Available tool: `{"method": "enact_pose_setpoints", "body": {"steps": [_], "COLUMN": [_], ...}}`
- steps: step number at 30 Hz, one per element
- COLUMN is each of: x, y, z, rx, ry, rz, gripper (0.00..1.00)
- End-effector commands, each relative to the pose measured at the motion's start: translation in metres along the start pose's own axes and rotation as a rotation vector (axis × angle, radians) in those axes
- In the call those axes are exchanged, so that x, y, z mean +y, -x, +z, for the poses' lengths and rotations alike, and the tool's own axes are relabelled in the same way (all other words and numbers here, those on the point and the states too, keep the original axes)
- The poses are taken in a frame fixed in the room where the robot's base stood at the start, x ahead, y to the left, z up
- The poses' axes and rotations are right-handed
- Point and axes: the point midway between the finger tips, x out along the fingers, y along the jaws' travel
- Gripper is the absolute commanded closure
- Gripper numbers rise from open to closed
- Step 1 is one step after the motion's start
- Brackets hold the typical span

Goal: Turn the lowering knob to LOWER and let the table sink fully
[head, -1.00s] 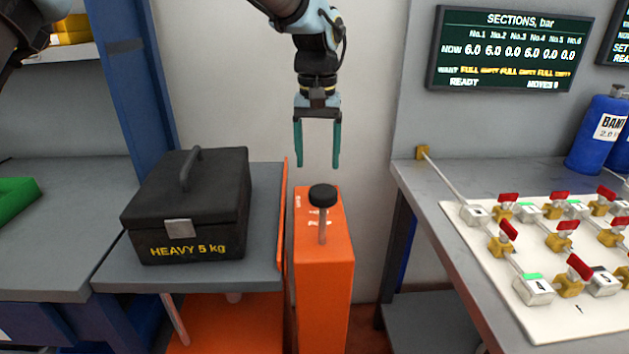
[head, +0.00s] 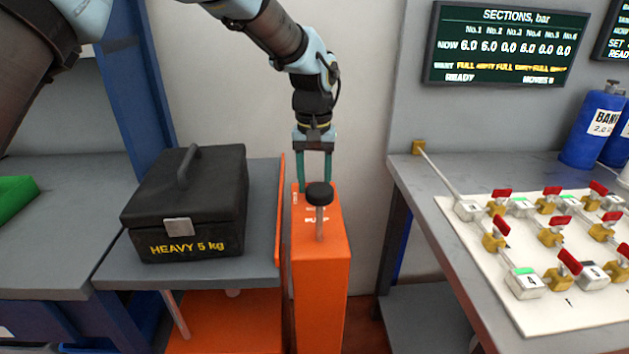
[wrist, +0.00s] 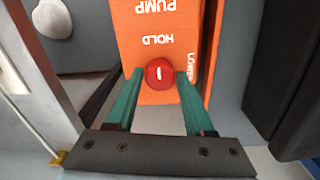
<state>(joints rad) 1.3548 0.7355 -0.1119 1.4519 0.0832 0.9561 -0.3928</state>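The lowering knob (wrist: 160,68) is red with a white mark, on the orange housing (head: 320,285) labelled PUMP, HOLD and LOWER. In the wrist view its mark lines up with HOLD. My gripper (wrist: 160,78) is open with one green finger on each side of the knob; I cannot tell whether they touch it. In the head view my gripper (head: 314,183) points down behind the black pump handle (head: 320,194), and the red knob is hidden. The grey lift table (head: 264,215) is raised and carries a black box (head: 185,215) marked HEAVY 5 kg.
An orange plate edge (head: 281,205) stands between the table and the housing. A grey bench (head: 425,205) on the right holds a white valve board (head: 535,312) and blue cylinders (head: 592,130). A blue post (head: 120,90) stands behind left.

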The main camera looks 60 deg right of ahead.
Motion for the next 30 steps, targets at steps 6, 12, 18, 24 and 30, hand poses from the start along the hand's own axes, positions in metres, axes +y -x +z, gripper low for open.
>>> {"method": "enact_pose_setpoints", "body": {"steps": [6,12,18,24,30], "x": [0.0000,-0.0001,-0.0002,-0.0003,-0.0007], "y": [0.0002,0.0003,0.0004,0.0006,0.0008], "z": [-0.0001,-0.0001,-0.0001,-0.0002,-0.0007], "rx": [0.000,0.000,0.000,0.000,-0.001], "ry": [0.000,0.000,0.000,-0.023,-0.111], "rz": [0.000,0.000,0.000,0.000,0.001], "gripper": [0.73,0.96,1.00,1.00,1.00]}}
